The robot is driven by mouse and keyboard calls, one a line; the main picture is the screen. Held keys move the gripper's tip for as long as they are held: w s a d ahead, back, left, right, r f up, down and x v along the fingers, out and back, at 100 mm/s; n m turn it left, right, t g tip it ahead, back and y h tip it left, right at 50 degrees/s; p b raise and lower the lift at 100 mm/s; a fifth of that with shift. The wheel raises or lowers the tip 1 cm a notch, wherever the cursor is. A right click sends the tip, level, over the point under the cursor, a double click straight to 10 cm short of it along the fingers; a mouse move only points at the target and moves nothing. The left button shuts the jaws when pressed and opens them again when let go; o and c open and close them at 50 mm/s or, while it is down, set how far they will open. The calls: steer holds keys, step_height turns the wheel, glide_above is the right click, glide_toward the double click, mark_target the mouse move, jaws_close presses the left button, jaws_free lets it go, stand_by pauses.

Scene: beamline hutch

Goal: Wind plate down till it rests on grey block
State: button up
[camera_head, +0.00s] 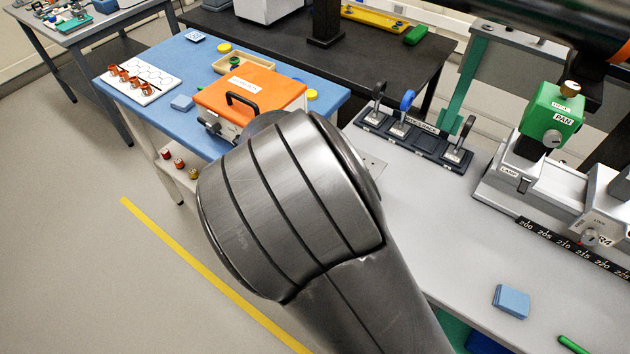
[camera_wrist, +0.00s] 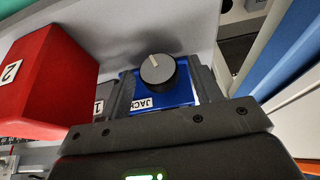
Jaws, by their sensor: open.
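In the wrist view a round dark knob (camera_wrist: 157,71) with a pale pointer mark sits on a blue block (camera_wrist: 180,94) labelled with letters starting "JACK". My gripper (camera_wrist: 160,66) is open, with one dark finger on each side of the knob in the picture. I cannot tell whether the fingers reach down around the knob or touch it. A small label "1" (camera_wrist: 98,107) shows beside the left finger, on something mostly hidden. I cannot make out the plate or the grey block. In the head view my arm covers my gripper and the jack.
A red block (camera_wrist: 45,80) marked "2" stands close left of my gripper. In the head view an orange-lidded box (camera_head: 250,92) stands on the blue-topped table (camera_head: 150,62). A rack (camera_head: 420,140) of levers and a green-topped device (camera_head: 552,112) stand on the grey bench (camera_head: 440,215).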

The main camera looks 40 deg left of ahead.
steer(key=shift+c, duration=0.4)
steer(key=c, duration=0.9)
steer(key=shift+a+f+n+h, duration=0.1)
steer(key=shift+a+n+h, duration=0.15)
steer(key=shift+h, duration=0.85)
steer(key=shift+a+n+h, duration=0.1)
steer(key=shift+n+h, duration=0.15)
steer(key=shift+h, duration=0.85)
steer(key=o, duration=1)
steer(key=v, duration=1.1)
